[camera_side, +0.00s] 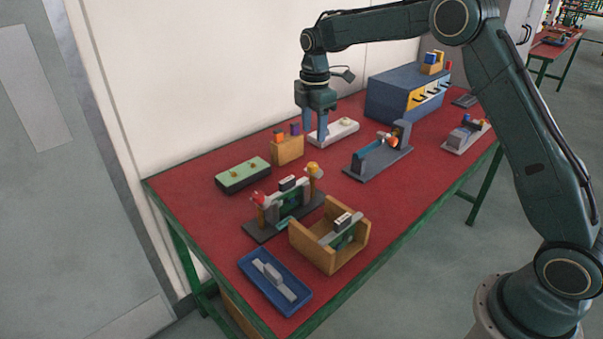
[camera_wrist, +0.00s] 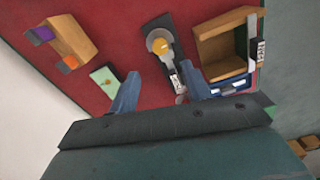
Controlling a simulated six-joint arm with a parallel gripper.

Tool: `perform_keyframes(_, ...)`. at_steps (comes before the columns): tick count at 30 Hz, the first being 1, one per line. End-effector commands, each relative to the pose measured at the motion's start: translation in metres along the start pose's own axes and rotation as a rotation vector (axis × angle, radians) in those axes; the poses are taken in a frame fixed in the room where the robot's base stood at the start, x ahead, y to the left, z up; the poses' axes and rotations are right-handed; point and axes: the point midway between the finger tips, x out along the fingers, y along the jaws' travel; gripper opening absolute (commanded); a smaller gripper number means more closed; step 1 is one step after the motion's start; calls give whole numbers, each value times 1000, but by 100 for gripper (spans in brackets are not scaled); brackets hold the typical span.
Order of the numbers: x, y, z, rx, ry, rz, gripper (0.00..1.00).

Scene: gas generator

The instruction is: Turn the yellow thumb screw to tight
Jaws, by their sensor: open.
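The yellow thumb screw (camera_side: 313,168) sits at the right end of a dark clamp fixture (camera_side: 258,234) on the red table. A red knob (camera_side: 257,199) is at the fixture's other end. In the wrist view the yellow thumb screw (camera_wrist: 160,46) shows end-on as a yellow centre in a pale round piece, beyond my fingertips. My gripper (camera_side: 318,138) hangs above the table behind the fixture, apart from the screw. In the wrist view my gripper (camera_wrist: 162,76) has its blue-grey fingers spread with nothing held between them. The screw's tightness cannot be told.
A wooden block (camera_side: 287,151) with orange and purple pieces stands near my gripper. A green-topped box (camera_side: 242,176), a wooden cradle (camera_side: 300,243) and a blue tray (camera_side: 250,272) surround the fixture. A blue vise-like fixture (camera_side: 378,160) and a blue cabinet (camera_side: 390,95) stand to the right.

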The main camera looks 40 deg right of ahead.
Motion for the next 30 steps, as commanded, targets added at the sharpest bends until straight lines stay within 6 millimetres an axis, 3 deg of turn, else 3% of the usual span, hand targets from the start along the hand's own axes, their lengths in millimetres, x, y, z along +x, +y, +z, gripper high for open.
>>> perform_keyframes(12,65,-1,0,0,-1,-4,49)
perform_keyframes(18,88,-1,0,0,-1,-3,49)
perform_keyframes(30,100,0,0,0,-1,0,49)
